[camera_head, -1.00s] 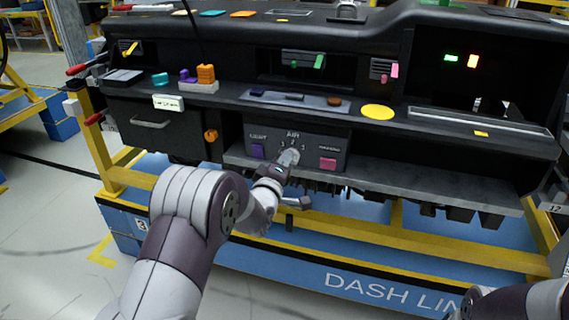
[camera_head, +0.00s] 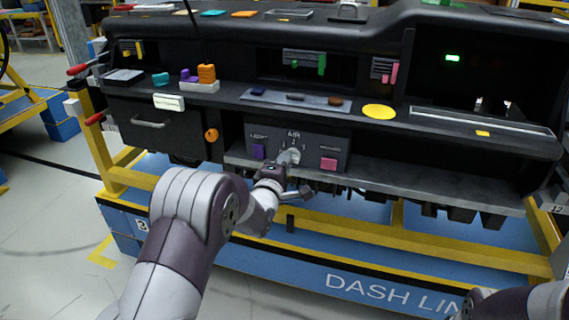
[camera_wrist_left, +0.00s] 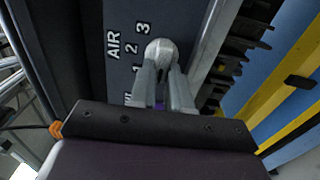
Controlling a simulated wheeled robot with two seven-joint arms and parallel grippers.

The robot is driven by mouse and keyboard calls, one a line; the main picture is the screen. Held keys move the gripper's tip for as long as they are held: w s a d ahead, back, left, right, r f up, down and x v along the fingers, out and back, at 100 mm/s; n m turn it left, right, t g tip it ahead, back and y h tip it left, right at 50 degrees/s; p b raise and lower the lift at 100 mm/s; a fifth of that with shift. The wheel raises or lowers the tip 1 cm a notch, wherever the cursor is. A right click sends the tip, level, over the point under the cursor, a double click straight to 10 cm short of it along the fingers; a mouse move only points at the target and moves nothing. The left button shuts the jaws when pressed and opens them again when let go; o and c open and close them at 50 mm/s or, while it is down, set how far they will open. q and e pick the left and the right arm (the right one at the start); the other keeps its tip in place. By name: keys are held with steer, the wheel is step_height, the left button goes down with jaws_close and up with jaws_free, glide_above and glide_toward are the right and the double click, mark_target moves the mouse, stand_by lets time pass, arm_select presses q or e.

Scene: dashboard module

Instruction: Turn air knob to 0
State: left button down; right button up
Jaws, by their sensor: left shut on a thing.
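The air knob (camera_head: 294,156) is a pale round knob on the dark control panel (camera_head: 338,148) under the dashboard shelf. It also shows in the wrist view (camera_wrist_left: 161,50), beside the printed word AIR and the digits 2 and 3. My left gripper (camera_head: 287,161) is shut on the knob, with one finger on each side, as the wrist view (camera_wrist_left: 162,74) shows. The fingers hide part of the dial, and I cannot read which digit the knob points to. My right gripper is out of view.
On the panel, a purple button (camera_head: 258,151) is left of the knob and a pink button (camera_head: 328,164) is right of it. A grey ledge (camera_head: 400,183) runs below.

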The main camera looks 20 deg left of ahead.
arm_select(q)
steer(key=shift+f, duration=0.1)
steer(key=c, duration=1.1)
jaws_free()
steer(key=s, duration=0.4)
steer(key=s+p, duration=0.1)
steer(key=s, duration=0.7)
steer(key=shift+s+a, duration=0.25)
steer(key=shift+s, duration=0.1)
